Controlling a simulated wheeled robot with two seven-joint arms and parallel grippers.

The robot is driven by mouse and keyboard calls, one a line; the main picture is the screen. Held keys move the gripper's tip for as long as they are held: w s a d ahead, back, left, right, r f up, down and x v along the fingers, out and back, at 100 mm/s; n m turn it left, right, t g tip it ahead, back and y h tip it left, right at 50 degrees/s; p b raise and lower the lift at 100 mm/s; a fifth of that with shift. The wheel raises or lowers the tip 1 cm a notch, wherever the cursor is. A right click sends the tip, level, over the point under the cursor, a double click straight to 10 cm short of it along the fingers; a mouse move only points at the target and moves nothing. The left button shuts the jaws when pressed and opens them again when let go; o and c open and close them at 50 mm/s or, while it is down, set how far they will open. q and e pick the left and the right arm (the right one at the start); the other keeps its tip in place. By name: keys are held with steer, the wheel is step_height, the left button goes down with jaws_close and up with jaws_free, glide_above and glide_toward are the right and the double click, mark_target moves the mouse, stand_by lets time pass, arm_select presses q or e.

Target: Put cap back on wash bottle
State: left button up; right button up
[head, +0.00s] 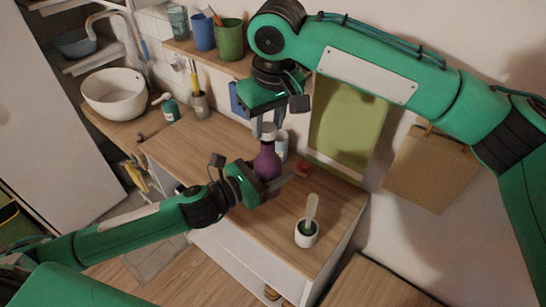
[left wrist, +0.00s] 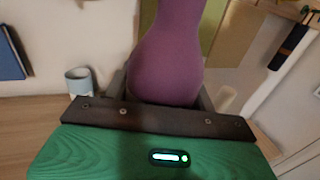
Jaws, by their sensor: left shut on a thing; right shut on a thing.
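The purple wash bottle (head: 267,164) stands upright at the back of the wooden counter. My left gripper (head: 272,186) is shut around its body from the side. In the left wrist view the bottle (left wrist: 170,55) fills the middle, between my fingers, and its top is out of frame. The whitish cap (head: 268,132) is at the bottle's mouth. My right gripper (head: 266,128) points down from above and is shut on the cap. The cap and bottle neck look lined up; I cannot tell whether the cap is seated or just above.
A light cup (head: 281,146) stands close behind the bottle. A white pot with a brush (head: 307,233) stands at the counter's front right, and a red item (head: 303,169) lies nearby. A shelf with cups (head: 230,40) is above.

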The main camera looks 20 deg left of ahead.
mark_target(264, 127)
stand_by(0.4)
steer(key=shift+f, duration=0.95)
steer(key=shift+f, duration=0.55)
arm_select(q)
jaws_close()
arm_select(e)
steer(key=m, duration=0.6)
steer(key=shift+s+a+h, duration=0.1)
steer(key=shift+h, duration=0.3)
steer(key=m, duration=0.4)
steer(key=shift+a+m+t+h, duration=0.1)
steer(key=shift+m+t+h, duration=0.2)
steer(key=shift+m, duration=0.1)
steer(key=m, duration=0.3)
steer(key=shift+h, duration=0.3)
steer(key=m, duration=0.5)
steer(key=shift+h, duration=0.3)
steer(key=m, duration=0.3)
steer(key=m+g, duration=0.1)
steer(key=m, duration=0.3)
steer(key=shift+w+a+h, duration=0.1)
steer(key=shift+w+h, duration=0.1)
steer(key=shift+h, duration=0.1)
